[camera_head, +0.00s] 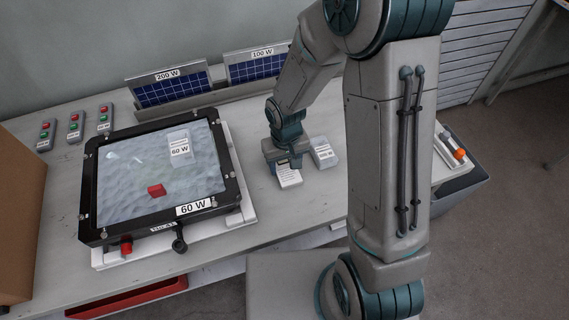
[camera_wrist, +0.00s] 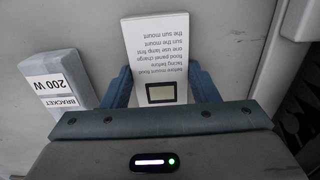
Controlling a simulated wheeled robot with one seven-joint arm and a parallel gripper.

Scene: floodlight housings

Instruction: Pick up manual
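The manual (camera_wrist: 157,55) is a white block with printed lines and a small dark-framed picture. In the head view the manual (camera_head: 288,177) lies on the grey table, just below my gripper (camera_head: 283,161). In the wrist view the blue fingers of my gripper (camera_wrist: 160,85) stand on either side of it, with a narrow gap at the right finger. The left finger is very close to it; I cannot tell whether it touches. The fingers look open around the manual. Its near end is hidden behind the gripper body.
A grey box labelled bracket 200 W (camera_wrist: 60,82) lies close beside the manual; it also shows in the head view (camera_head: 323,152). A black-framed 60 W floodlight housing (camera_head: 160,175) lies to the left. Solar panels (camera_head: 170,88) stand behind. A grey bin (camera_head: 460,185) is at the right.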

